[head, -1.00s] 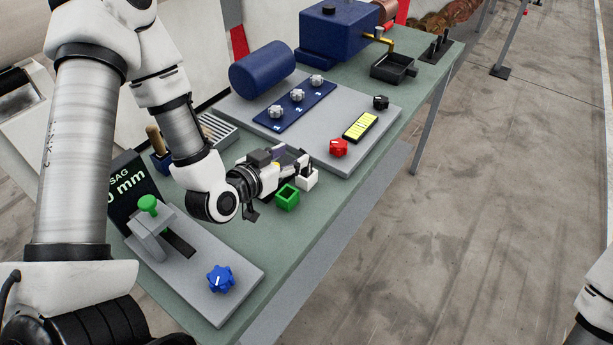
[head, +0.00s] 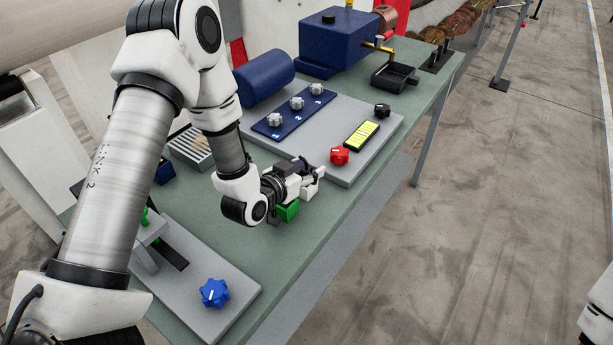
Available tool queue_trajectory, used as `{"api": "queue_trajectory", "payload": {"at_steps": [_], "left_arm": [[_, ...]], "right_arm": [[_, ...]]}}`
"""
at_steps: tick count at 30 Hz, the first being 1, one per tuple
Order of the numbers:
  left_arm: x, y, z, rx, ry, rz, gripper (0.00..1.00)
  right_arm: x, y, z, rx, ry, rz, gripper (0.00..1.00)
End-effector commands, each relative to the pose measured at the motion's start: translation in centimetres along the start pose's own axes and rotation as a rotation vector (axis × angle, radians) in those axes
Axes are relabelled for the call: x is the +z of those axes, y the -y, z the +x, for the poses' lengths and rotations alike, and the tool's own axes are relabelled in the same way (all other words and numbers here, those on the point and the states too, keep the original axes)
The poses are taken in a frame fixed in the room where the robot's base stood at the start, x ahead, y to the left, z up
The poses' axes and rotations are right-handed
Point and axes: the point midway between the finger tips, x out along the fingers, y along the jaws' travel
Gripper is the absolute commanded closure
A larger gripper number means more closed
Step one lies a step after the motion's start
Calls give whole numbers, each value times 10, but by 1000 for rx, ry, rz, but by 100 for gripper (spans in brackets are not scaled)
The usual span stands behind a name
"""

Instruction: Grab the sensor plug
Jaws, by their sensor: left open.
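A small green block (head: 289,211) sits on the green bench top (head: 330,222), partly covered by my left gripper. It looked like a hollow square socket a second ago. A small white piece (head: 308,192) shows beside it at the fingertips; I cannot tell whether it is a separate part or a finger. I cannot tell for sure which of these is the sensor plug. My left gripper (head: 302,182) is open, low over the bench and right at the green block and white piece. My right gripper is out of view; only part of my right arm shows at the right edge.
A grey plate with a blue star knob (head: 214,293) lies in front. The bench's right edge is close.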

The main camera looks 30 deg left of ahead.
Motion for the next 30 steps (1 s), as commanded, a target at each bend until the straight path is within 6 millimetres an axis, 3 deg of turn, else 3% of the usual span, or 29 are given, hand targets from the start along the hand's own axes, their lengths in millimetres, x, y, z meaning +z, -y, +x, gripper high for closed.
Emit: {"api": "queue_trajectory", "payload": {"at_steps": [2,6,7,20,29,30], "left_arm": [[0,0,0,0,0,0,50],[0,0,0,0,0,0,96],[0,0,0,0,0,0,100],[-2,0,-1,0,-1,0,100],[-35,0,-12,0,-5,-2,100],[-29,2,-22,-2,0,-6,100]], "right_arm": [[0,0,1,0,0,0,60],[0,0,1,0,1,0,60],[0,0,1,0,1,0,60],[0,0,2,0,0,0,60],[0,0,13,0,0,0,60],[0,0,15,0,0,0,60]]}}
